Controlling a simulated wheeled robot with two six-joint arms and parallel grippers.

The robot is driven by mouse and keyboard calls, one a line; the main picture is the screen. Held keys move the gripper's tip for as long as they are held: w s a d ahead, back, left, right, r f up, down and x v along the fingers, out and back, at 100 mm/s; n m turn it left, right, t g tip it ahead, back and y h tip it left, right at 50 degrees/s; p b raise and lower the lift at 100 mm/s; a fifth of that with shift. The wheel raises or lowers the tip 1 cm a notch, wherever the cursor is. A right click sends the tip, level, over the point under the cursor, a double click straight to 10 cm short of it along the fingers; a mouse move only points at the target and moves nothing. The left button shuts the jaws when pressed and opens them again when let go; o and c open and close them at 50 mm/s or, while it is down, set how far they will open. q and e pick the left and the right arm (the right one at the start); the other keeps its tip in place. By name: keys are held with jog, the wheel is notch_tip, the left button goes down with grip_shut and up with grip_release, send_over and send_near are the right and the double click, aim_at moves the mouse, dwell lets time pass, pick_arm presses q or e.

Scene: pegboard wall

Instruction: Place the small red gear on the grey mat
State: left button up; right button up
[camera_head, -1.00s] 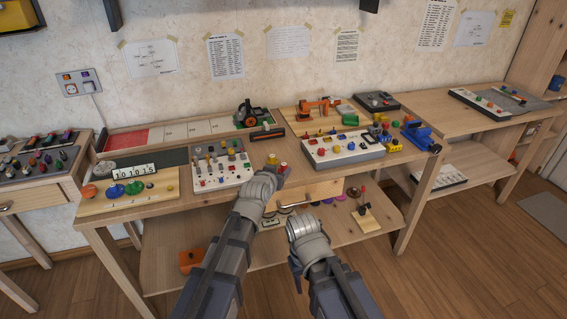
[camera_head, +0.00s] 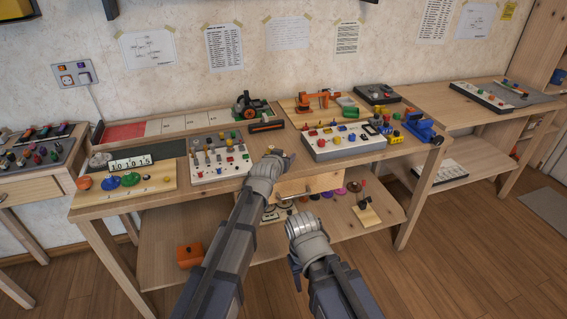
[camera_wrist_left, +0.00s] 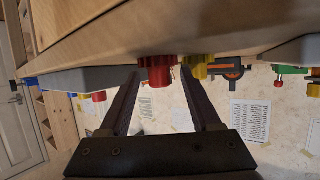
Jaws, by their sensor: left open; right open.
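The small red gear (camera_wrist_left: 157,72) stands on the wooden worktop edge in the left wrist view, which looks upside down. A yellow gear (camera_wrist_left: 197,68) is right beside it. My left gripper (camera_wrist_left: 160,78) is open, its two dark fingers pointing at the red gear, one to each side of it; contact is not visible. A dark grey mat-like strip (camera_head: 165,148) lies at the back left of the bench.
A gear board (camera_head: 150,186) and a switch panel (camera_head: 205,178) stand left of my left gripper. A white panel with coloured knobs (camera_head: 340,150) is to its right. A drawer (camera_head: 325,182) and lower shelf lie beneath. Another grey surface (camera_head: 525,98) is on the right table.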

pick_arm(q)
jog(key=shift+r, duration=0.1)
grip_shut()
dwell(0.4)
